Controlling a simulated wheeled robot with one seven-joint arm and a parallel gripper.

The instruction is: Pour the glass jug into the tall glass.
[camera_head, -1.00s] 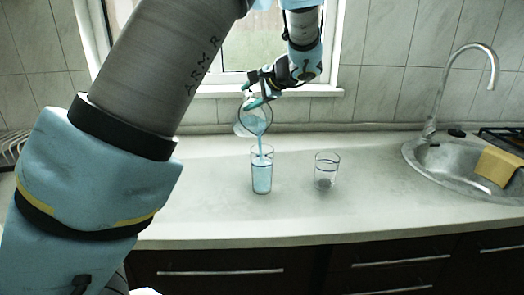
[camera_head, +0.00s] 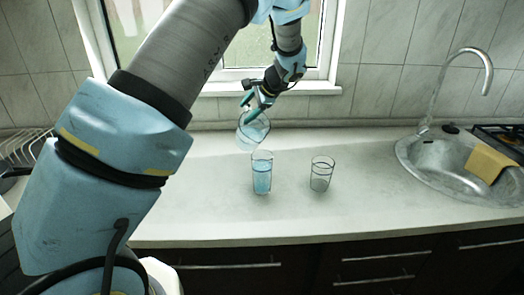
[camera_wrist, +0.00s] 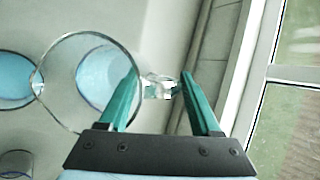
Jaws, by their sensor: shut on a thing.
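The glass jug (camera_head: 253,131) holds light blue liquid and is in the air above and slightly left of the tall glass, somewhat tilted. My gripper (camera_head: 256,102) is shut on the jug's handle (camera_wrist: 158,90), with the green fingers on either side of it in the wrist view. The tall glass (camera_head: 262,176) stands upright on the counter, with blue liquid in it to above half height. No stream shows between jug and glass. In the wrist view the jug's round rim (camera_wrist: 60,42) is open, with blue liquid inside.
A shorter glass (camera_head: 321,175) stands right of the tall glass, close by. The window sill (camera_head: 225,88) is behind. The counter's front (camera_head: 330,215) is clear.

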